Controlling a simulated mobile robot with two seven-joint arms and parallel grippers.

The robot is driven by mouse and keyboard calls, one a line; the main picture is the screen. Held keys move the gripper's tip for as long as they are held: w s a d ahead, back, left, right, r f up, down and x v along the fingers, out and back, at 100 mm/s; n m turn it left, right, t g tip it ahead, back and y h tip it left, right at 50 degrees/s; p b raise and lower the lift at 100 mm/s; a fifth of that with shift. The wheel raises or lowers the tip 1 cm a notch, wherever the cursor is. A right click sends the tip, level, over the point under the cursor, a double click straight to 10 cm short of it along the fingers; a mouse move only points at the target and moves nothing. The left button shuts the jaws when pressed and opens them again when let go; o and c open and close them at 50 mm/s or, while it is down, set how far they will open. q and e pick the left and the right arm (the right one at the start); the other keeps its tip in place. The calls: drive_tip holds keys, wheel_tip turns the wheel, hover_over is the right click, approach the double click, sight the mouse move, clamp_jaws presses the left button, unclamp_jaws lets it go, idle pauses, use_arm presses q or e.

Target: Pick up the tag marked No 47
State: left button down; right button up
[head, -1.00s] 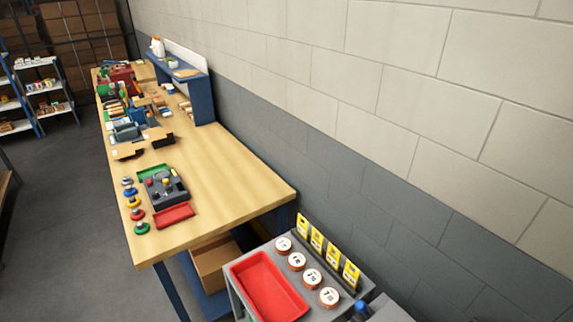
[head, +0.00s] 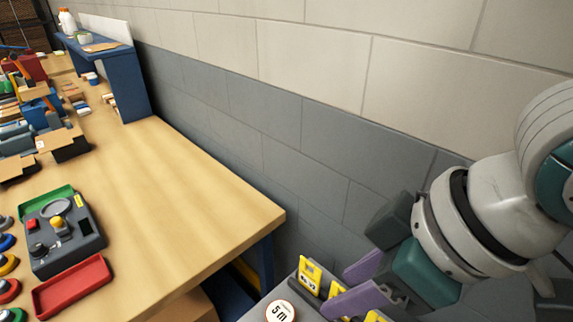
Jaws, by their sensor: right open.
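Yellow tags stand in a row on the grey cart at the bottom of the head view. The leftmost tag (head: 310,273) shows most fully. A second tag (head: 336,289) is partly covered by my right gripper's fingers, and another tag (head: 377,316) is cut by the bottom edge. Their numbers are too small to read, so I cannot tell which is No 47. My right gripper (head: 338,292) comes in from the right with its purple fingers apart, over the second tag in the picture. I see nothing held between them. My left gripper is out of view.
A white-topped round piece marked "5 m" (head: 281,312) sits in front of the tags. The wooden bench (head: 190,190) is left of the cart, with a red tray (head: 72,287) and a dark control box (head: 64,235). The wall (head: 300,145) rises close behind.

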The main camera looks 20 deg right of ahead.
drive_tip(key=w+d+f+m+b, duration=0.1)
drive_tip(key=w+d+f+b, duration=0.25)
drive_tip(key=f+b, duration=0.35)
drive_tip(key=w+d+f+h+b, duration=0.1)
drive_tip(key=w+d+f+b, duration=0.1)
drive_tip(key=d+f+b, duration=0.35)
drive_tip(key=w+d+f+m+b, duration=0.1)
drive_tip(key=w+d+f+b, duration=0.15)
drive_tip(key=f+b, duration=0.65)
drive_tip(key=b+x, duration=0.2)
drive_tip(key=x, duration=0.6)
drive_tip(key=shift+s+f, duration=0.15)
drive_tip(key=shift+f, duration=0.15)
drive_tip(key=shift+w+a+f, duration=0.1)
drive_tip(key=shift+w+f, duration=0.1)
drive_tip(key=shift+f, duration=0.3)
drive_tip(key=c, duration=0.7)
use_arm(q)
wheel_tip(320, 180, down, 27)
use_arm(e)
clamp_jaws()
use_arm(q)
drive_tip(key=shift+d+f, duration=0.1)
